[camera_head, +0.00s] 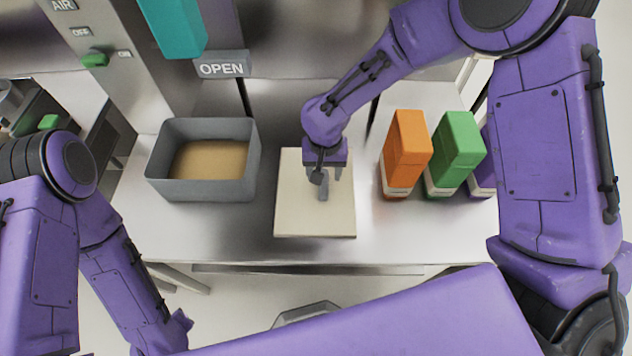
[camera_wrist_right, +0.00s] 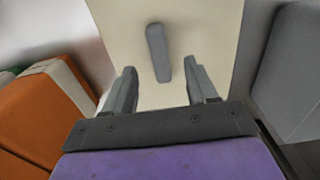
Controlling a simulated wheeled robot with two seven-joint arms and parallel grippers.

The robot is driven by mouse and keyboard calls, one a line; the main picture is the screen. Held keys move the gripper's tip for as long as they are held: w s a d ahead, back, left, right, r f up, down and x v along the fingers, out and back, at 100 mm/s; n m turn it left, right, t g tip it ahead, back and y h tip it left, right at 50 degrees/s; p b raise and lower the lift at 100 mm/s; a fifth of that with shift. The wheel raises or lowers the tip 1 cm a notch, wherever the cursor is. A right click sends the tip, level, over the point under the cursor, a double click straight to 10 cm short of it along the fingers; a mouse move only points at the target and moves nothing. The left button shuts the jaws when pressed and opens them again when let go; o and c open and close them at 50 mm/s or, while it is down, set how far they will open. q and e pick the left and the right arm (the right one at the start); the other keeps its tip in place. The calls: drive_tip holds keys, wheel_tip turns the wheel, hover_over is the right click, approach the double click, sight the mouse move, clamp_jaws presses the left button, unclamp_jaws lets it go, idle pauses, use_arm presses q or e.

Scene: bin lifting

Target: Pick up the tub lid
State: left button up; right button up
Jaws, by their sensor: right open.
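The tub lid (camera_head: 292,215) is a flat cream square lying on the metal table, with a grey bar handle (camera_head: 323,191) standing at its middle. My right gripper (camera_head: 329,175) is over the lid, close to the handle. In the right wrist view the lid (camera_wrist_right: 205,25) fills the middle. The handle (camera_wrist_right: 158,52) shows just beyond and between the two parted fingertips of my right gripper (camera_wrist_right: 162,72), with clear gaps on both sides. My right gripper is open and empty. My left arm is low at the left; its fingers are not visible.
A grey tub (camera_head: 207,191) with brown contents stands left of the lid. Orange (camera_head: 407,146) and green (camera_head: 455,148) boxes stand at the right. A teal block (camera_head: 172,25) and an OPEN sign (camera_head: 221,69) are behind. The table (camera_head: 225,230) in front of the lid is clear.

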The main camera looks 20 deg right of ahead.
sight(324, 182)
drive_tip(key=shift+s+f, duration=0.2)
drive_tip(key=shift+f, duration=0.15)
drive_tip(key=f, duration=0.1)
drive_tip(key=w+f+p, duration=0.1)
drive_tip(key=f, duration=0.3)
drive_tip(key=shift+w+d+f+p, duration=0.15)
drive_tip(key=shift+w+f+p, duration=0.15)
drive_tip(key=shift+p, duration=0.1)
drive_tip(key=shift+s+r, duration=0.2)
drive_tip(key=shift+s, duration=0.15)
drive_tip(key=c, duration=0.3)
clamp_jaws()
